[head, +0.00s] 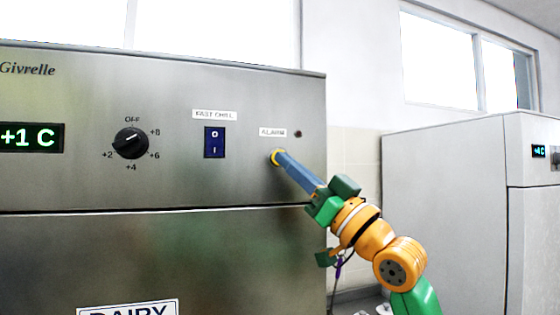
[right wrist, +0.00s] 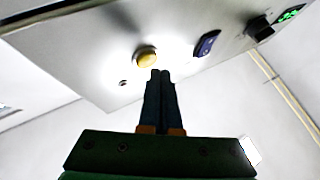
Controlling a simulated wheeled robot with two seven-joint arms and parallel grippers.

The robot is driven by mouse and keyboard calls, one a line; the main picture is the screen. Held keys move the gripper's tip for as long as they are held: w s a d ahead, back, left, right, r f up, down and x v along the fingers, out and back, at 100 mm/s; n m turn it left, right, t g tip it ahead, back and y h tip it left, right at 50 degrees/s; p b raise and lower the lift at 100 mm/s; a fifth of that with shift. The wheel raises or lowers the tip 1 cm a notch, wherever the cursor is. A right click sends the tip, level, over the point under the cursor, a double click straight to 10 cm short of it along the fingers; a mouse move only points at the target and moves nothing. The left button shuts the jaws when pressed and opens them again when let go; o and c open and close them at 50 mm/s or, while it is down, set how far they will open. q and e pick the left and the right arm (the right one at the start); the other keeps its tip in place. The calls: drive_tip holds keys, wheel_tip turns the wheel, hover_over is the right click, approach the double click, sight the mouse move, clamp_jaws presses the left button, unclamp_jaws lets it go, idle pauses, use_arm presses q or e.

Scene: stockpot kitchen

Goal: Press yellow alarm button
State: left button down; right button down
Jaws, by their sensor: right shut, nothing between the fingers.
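The yellow alarm button (head: 273,156) is on the steel front panel of the cabinet, below the ALARM label (head: 272,133). In the right wrist view the round yellow button (right wrist: 146,57) shows whole or nearly so, just above the fingertips. My right gripper (head: 281,157) is shut and empty, its blue fingers pointing at the panel. In the head view the fingertips cover part of the button. I cannot tell whether they touch it. The right gripper also shows in the right wrist view (right wrist: 160,73). My left gripper is not in view.
Left of the button are a blue rocker switch (head: 214,142), a black dial (head: 130,143) and a green display (head: 31,137). A small dark round indicator (head: 298,134) sits just above right. A second cabinet (head: 445,200) stands at the right, beyond a gap.

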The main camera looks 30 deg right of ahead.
drive_tip(key=s+b, duration=0.1)
drive_tip(key=s, duration=0.1)
drive_tip(key=s+a+b, duration=0.1)
drive_tip(key=s, duration=0.2)
drive_tip(key=shift+a, duration=0.1)
idle(0.9)
